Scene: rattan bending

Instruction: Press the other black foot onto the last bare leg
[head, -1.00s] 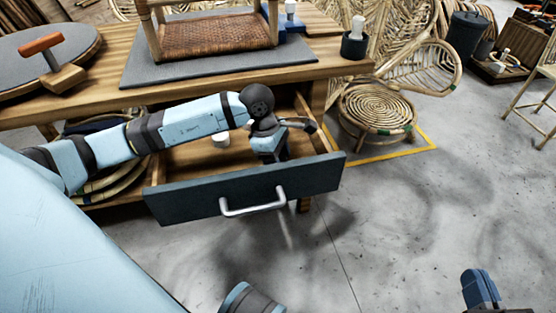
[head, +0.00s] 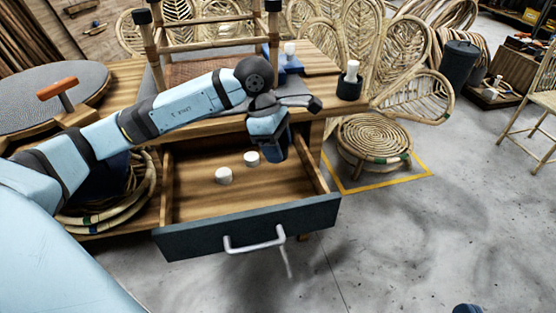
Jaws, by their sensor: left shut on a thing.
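The upturned seat frame (head: 205,47) stands on the bench with its legs up, cut off by the top edge of the head view. A black foot (head: 142,16) caps its near left leg and another (head: 272,5) caps a right leg. The tops of the other legs are out of view or unclear. My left gripper (head: 272,150) points down over the back right of the open drawer. It is shut on a small dark thing, likely a black foot, mostly hidden by the fingers. Only a sliver of my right gripper (head: 467,309) shows at the bottom edge.
The open drawer (head: 250,228) holds two small white cylinders (head: 223,176).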

